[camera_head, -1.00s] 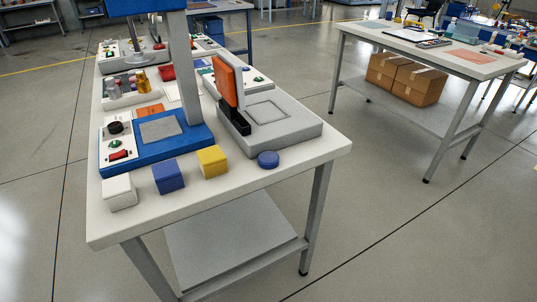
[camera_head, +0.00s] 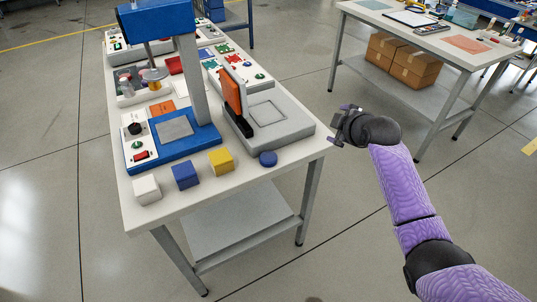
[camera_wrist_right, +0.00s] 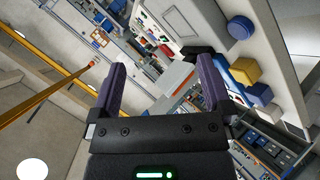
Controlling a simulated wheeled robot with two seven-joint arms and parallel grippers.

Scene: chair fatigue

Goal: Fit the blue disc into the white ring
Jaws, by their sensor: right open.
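The blue disc (camera_head: 268,158) lies on the white workbench (camera_head: 240,184) near its right front corner, in front of the grey tester base. It also shows at the upper right of the right wrist view (camera_wrist_right: 240,27). My right gripper (camera_head: 338,126) is off the bench's right edge, to the right of the disc and apart from it. Its two purple fingers stand apart and hold nothing in the right wrist view (camera_wrist_right: 162,70). I cannot make out a white ring in either view. My left gripper is not in view.
A white cube (camera_head: 147,189), a blue cube (camera_head: 185,175) and a yellow cube (camera_head: 221,160) stand left of the disc. Behind them are a blue press (camera_head: 178,150) and the grey tester (camera_head: 285,125) with an orange upright pad. A second table (camera_head: 390,25) stands at the back right.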

